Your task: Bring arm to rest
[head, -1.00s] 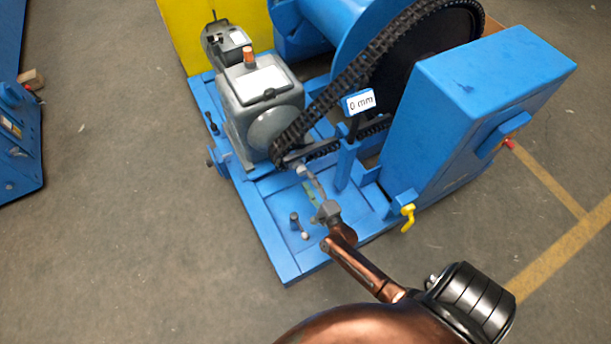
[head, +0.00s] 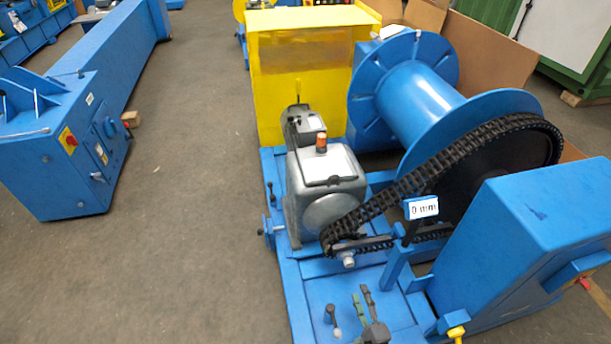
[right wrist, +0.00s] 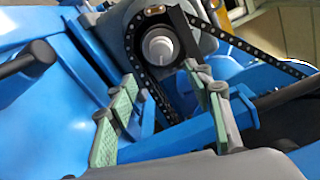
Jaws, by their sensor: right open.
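My right gripper (head: 366,308) shows at the bottom of the head view, over the blue base of the chain drive. In the right wrist view its two green-padded fingers (right wrist: 168,118) stand apart with nothing between them. Beyond them are the small sprocket's pale shaft end (right wrist: 158,46) and the black chain (right wrist: 252,48). In the head view the chain (head: 400,190) runs from the grey motor gearbox (head: 325,185) up around the large dark wheel beside the blue drum (head: 425,100). A small sign reading 0 mm (head: 423,207) stands by the chain. My left gripper is out of view.
A tall blue cabinet (head: 525,240) stands right of the chain, with a yellow handle (head: 456,333) near its foot. A yellow guard (head: 300,70) is behind the motor. Another blue machine (head: 60,160) stands at left. The grey floor (head: 190,200) between is clear.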

